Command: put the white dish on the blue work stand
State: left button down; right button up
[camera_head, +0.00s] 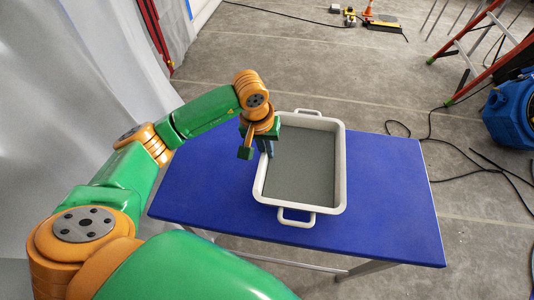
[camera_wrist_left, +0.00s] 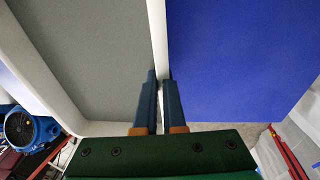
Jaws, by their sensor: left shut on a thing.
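The white dish (camera_head: 341,170) is a rectangular tray with a grey inside and a handle at each short end. It is over the blue work stand (camera_head: 395,190), near its middle; I cannot tell whether it rests fully on the top. My left gripper (camera_head: 266,150) is at the dish's left long wall. In the left wrist view, its two dark fingers (camera_wrist_left: 158,100) are shut on the dish's wall (camera_wrist_left: 158,40), one finger on each side. The blue top (camera_wrist_left: 240,60) fills the right of that view. My right gripper is not in view.
A blue machine (camera_head: 508,115) and a red ladder (camera_head: 470,55) stand on the floor at the right, with black cables (camera_head: 432,125) nearby. White sheeting (camera_head: 95,60) hangs at the left. The stand's top is bare on both sides of the dish.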

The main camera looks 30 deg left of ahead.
pick_arm(q)
notch_tip(320, 180, down, 2)
jog(key=shift+f+p, duration=0.2)
jog(key=shift+p, duration=0.45)
jog(key=shift+f, duration=0.5)
jog(key=c, duration=1)
grip_release()
jog(key=shift+r, duration=0.1)
notch_tip(320, 180, up, 12)
jog(key=s+b, duration=0.1)
jog(key=shift+s+a, duration=0.4)
jog(key=shift+a, duration=0.05)
